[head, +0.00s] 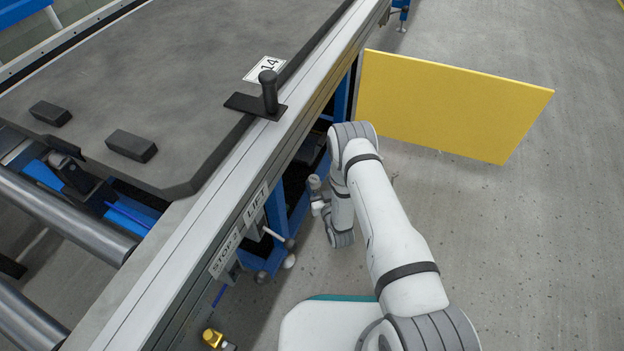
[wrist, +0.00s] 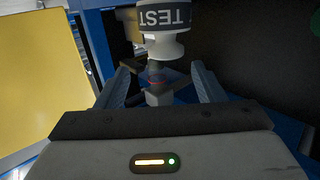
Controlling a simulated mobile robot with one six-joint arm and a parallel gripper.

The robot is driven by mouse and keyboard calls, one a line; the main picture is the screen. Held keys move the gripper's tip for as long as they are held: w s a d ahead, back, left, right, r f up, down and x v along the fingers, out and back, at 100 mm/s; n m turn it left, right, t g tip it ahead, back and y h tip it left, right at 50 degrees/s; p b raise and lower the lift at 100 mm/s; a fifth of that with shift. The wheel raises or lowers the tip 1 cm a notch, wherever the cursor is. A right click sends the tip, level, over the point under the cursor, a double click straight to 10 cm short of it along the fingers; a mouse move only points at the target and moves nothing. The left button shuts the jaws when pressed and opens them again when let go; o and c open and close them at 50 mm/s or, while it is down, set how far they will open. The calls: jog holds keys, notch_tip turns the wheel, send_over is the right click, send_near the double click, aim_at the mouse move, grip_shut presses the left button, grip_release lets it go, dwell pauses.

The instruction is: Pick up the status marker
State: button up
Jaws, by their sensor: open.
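In the wrist view, a white round piece with a dark band reading TEST (wrist: 166,44) is at the top centre; it looks like the status marker. Its top runs out of the picture. My gripper (wrist: 161,70) is open, with one finger on each side of the space just below this piece in the picture. Nothing is clamped between the fingers. A small dark part and a pale block show between them, too dim to make out. In the head view, my gripper is not clearly visible; my arm reaches down beside the bench.
The bench (head: 230,165) has a dark top with a black upright post (head: 268,92) and two black blocks. LIFT (head: 256,205) and STOPS (head: 224,254) labels and ball-ended levers line its side. A yellow panel (head: 450,105) stands behind my arm. Floor at right is clear.

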aim_at(315, 184)
jog(key=shift+s+f+y, duration=0.3)
jog(key=shift+s+f, duration=0.4)
jog(key=shift+f, duration=0.05)
jog(key=shift+w+a+f+t, duration=0.1)
jog(key=shift+w+f+t, duration=0.05)
jog(key=shift+t, duration=0.15)
jog(key=b+x, duration=0.4)
jog(key=x, duration=0.2)
jog(key=shift+w+a, duration=0.1)
jog(key=shift+a, duration=0.05)
jog(key=shift+w+a+r, duration=0.2)
jog(key=shift+w, duration=0.3)
jog(key=shift+c, duration=0.4)
jog(key=c, duration=1)
